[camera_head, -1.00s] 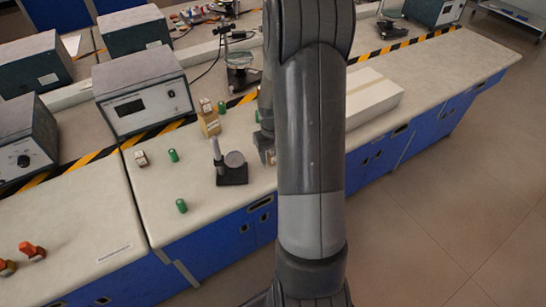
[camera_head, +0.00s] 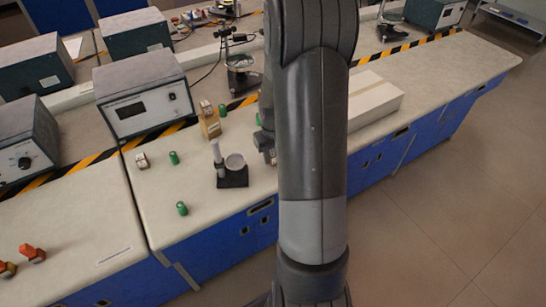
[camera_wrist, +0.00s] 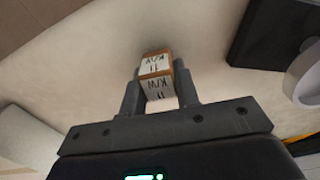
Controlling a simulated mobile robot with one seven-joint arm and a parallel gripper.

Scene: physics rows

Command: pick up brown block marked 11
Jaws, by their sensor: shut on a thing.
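The brown block marked 11 (camera_wrist: 156,68) shows in the wrist view, with white faces, brown edges and dark lettering that includes "11". My gripper (camera_wrist: 160,92) is shut on it, with one finger on each side. The pale bench top lies beyond the block; I cannot tell how far the block is above it. In the head view my gripper (camera_head: 265,145) is partly hidden behind my arm, and the held block cannot be made out there.
A black-based stand (camera_head: 232,178) is just left of my gripper. Several green cylinders, a small white block (camera_head: 142,160) and a tan block (camera_head: 210,124) stand farther left. A long white box (camera_head: 374,98) lies right of my arm. Instruments line the back.

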